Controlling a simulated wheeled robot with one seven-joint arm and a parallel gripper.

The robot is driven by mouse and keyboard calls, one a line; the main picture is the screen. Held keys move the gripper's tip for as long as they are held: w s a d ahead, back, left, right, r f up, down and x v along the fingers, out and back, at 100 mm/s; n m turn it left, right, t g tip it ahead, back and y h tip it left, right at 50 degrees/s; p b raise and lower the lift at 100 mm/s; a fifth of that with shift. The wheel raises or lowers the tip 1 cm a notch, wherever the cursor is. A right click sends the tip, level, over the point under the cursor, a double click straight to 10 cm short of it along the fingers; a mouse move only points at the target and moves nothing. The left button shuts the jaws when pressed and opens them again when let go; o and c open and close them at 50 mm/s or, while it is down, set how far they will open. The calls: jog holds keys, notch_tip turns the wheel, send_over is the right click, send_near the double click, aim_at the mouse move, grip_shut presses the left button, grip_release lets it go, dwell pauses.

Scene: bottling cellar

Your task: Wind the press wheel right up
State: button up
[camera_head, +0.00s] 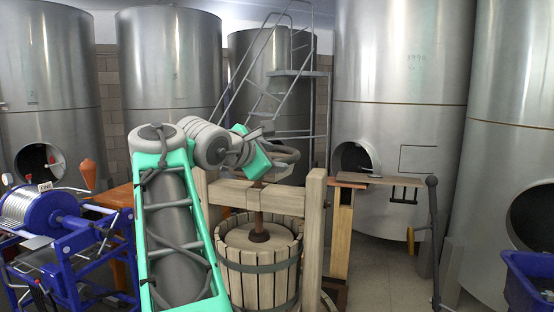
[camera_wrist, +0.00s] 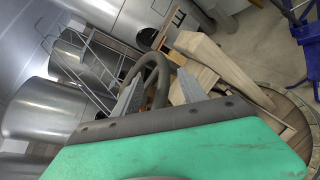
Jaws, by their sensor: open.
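The press wheel (camera_head: 288,153) is a dark grey ring on top of the screw (camera_head: 257,205) of the wooden press, above its crossbeam (camera_head: 265,198). My green arm hides part of it. In the wrist view the wheel's rim (camera_wrist: 163,66) shows as a curved loop close to my gripper (camera_wrist: 158,80). The two grey fingers stand apart, one on either side of the rim. The gripper is open; I cannot tell whether a finger touches the rim. The slatted basket (camera_head: 258,268) with its round wooden lid stands below.
Wooden posts (camera_head: 313,240) frame the press. A blue machine (camera_head: 65,235) stands at left and a blue bin (camera_head: 530,280) at right. A small wooden stand (camera_head: 342,230) is right of the press. Large steel tanks (camera_head: 400,90) line the back.

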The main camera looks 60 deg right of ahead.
aim_at(287, 159)
jog(key=x, duration=0.8)
jog(key=shift+s+p, duration=0.25)
jog(key=shift+p, duration=0.15)
jog(key=shift+a, duration=0.1)
jog(key=shift+f, duration=0.1)
jog(key=c, duration=1.1)
jog(key=shift+f, duration=0.1)
